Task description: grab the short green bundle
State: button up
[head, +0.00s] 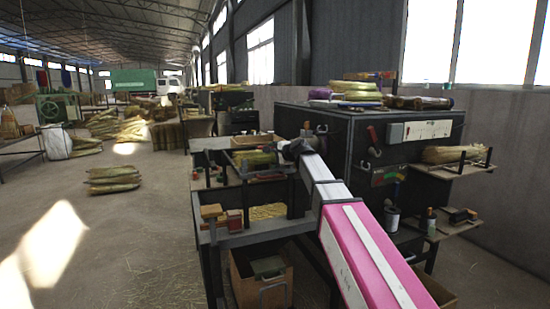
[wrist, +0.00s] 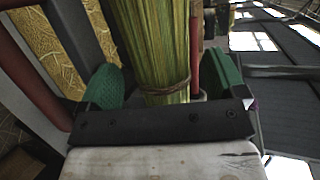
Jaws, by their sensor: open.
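The short green bundle (head: 253,158) lies on the rack of the dark workbench in the head view, just left of the end of my arm. In the wrist view the bundle (wrist: 155,42) is yellow-green stalks tied with a brown band near its close end. My gripper (wrist: 163,80) is open, with one green pad to the left of the bundle and one to the right. The bundle shows between the pads; whether it touches either one I cannot tell. The fingers are too small to make out in the head view.
The dark machine cabinet (head: 330,140) rises right of the rack. A cardboard box (head: 260,280) sits below. More bundles (head: 113,178) lie on the floor at left, where there is open room.

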jog(key=shift+w+a+f, duration=0.25)
jog(key=shift+w+a, duration=0.15)
jog(key=shift+w, duration=0.05)
jog(key=c, duration=1)
jog(key=shift+r, duration=0.1)
